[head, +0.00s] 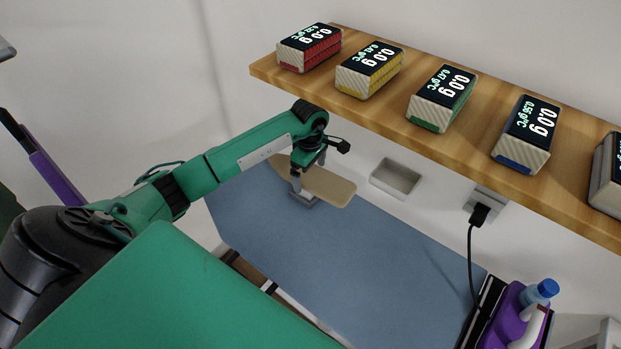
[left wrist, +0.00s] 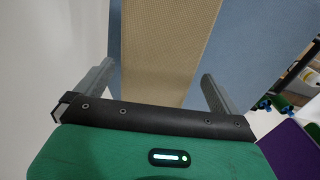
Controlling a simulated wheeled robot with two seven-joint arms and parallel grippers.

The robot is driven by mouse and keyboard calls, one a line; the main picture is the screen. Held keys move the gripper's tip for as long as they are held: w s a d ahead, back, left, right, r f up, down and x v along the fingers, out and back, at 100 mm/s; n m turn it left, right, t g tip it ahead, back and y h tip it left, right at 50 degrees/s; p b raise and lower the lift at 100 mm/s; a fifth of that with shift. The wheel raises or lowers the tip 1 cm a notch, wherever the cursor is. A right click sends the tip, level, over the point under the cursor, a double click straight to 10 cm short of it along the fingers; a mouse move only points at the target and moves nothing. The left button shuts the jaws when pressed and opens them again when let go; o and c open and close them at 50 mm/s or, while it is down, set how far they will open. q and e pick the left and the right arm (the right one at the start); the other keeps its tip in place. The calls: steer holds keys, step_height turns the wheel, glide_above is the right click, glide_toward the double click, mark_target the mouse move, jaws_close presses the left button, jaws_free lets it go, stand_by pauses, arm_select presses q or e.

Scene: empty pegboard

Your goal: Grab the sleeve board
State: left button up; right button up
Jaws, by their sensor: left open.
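The sleeve board (head: 330,186) is a narrow beige padded board with a rounded end. In the head view it stands over the far left part of the blue table surface on a grey foot. My left gripper (head: 304,180) is at the board, partly hidden by its own wrist. In the left wrist view the board (left wrist: 165,50) runs between the two grey fingers of the gripper (left wrist: 160,85). The fingers are apart, with a gap on each side of the board. My right gripper is not in view.
A wooden shelf (head: 400,128) with several boxes with digital displays hangs above the blue table surface (head: 350,260). A wall recess (head: 397,178) and a plugged-in socket (head: 482,207) are behind. A purple caddy (head: 512,318) stands at the right. The middle of the blue surface is clear.

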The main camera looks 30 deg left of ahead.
mark_target(311, 175)
arm_select(q)
step_height(311, 175, down, 3)
steer(key=shift+w+f+p, duration=0.15)
steer(key=shift+p, duration=0.85)
steer(key=shift+f, duration=0.7)
steer(key=shift+r, duration=0.1)
steer(key=c, duration=1.1)
